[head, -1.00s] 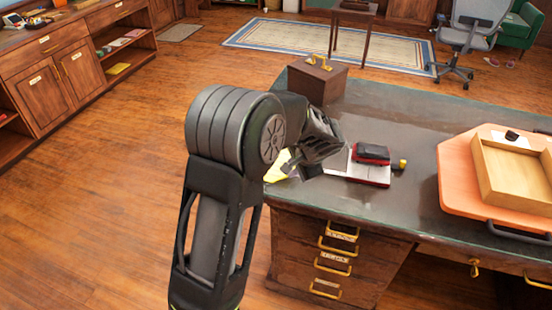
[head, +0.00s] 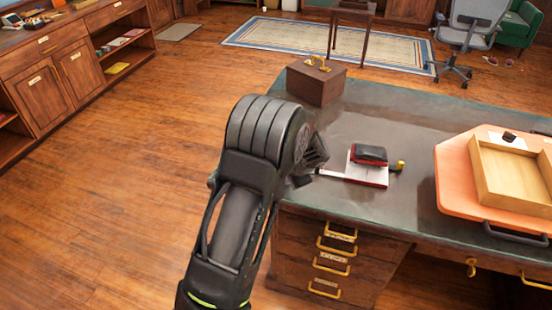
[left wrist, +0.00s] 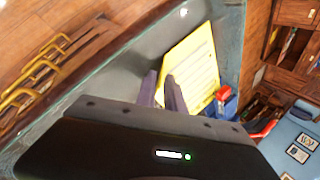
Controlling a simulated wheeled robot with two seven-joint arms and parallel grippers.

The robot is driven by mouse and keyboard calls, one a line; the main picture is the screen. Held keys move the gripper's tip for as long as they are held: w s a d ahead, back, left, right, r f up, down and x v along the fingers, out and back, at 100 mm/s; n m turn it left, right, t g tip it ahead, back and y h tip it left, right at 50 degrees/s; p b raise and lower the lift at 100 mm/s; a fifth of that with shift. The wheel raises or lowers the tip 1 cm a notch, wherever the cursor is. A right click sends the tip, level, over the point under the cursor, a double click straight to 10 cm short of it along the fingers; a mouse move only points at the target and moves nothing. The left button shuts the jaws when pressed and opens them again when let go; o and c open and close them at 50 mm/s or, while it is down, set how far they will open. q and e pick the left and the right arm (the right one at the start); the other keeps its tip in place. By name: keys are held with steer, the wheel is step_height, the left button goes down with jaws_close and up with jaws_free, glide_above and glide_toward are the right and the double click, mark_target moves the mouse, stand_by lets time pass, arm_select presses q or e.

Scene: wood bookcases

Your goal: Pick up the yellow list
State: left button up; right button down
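The yellow list (left wrist: 198,62) is a lined sheet, seen in the left wrist view just beyond my left fingers. A strip of it shows in the gap between the fingertips. My left gripper (left wrist: 164,92) is open, with its two dark fingers a short gap apart at the sheet's near edge; I cannot tell whether they touch it. In the head view my left gripper (head: 308,172) is over the left part of the dark desktop (head: 400,120), and my arm hides the list. My right gripper is not in view.
A black-and-red object (head: 369,154) lies on a red-and-white pad (head: 366,174) right of my gripper. A wooden box (head: 316,84) stands at the desk's back left. An orange board (head: 450,180) carries a wooden tray (head: 482,185) at right. The desktop's middle is clear.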

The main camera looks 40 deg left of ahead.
arm_select(q)
steer(key=shift+a+f, duration=0.1)
steer(key=shift+f, duration=0.1)
steer(key=shift+c, duration=0.2)
jaws_close()
steer(key=shift+w+r, duration=0.1)
steer(key=shift+r, duration=0.1)
stand_by(0.7)
